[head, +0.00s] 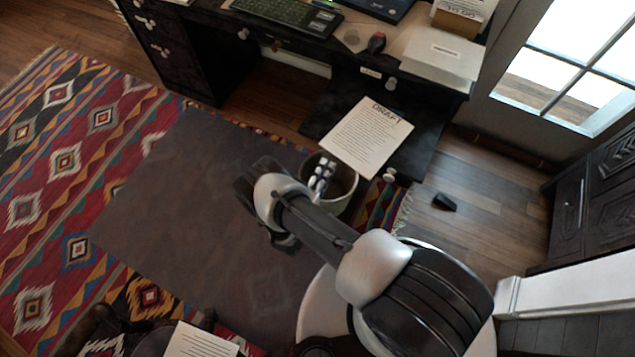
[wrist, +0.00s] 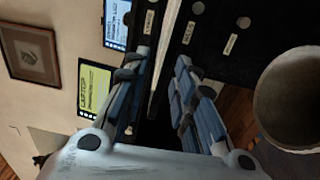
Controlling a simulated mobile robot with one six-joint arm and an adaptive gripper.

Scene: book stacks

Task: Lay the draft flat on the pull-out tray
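The draft (head: 366,138), a white printed sheet or thin stack headed DRAFT, is over the black pull-out tray (head: 425,145) in the head view. It is turned a little against the tray, and its lower edge reaches past the tray's front. My gripper (head: 324,168) is at the draft's lower left edge. In the wrist view a pale thin strip, the draft seen nearly edge-on (wrist: 164,60), runs between the fingers of my gripper (wrist: 162,58). The draft appears held above the tray; the exact height is hard to tell.
A pale bin (head: 345,185) stands below my gripper, in front of the tray; the bin also shows in the wrist view (wrist: 296,95). The desk above holds a keyboard (head: 275,12) and a white paper stack (head: 440,52). A small dark object (head: 445,202) lies on the floor.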

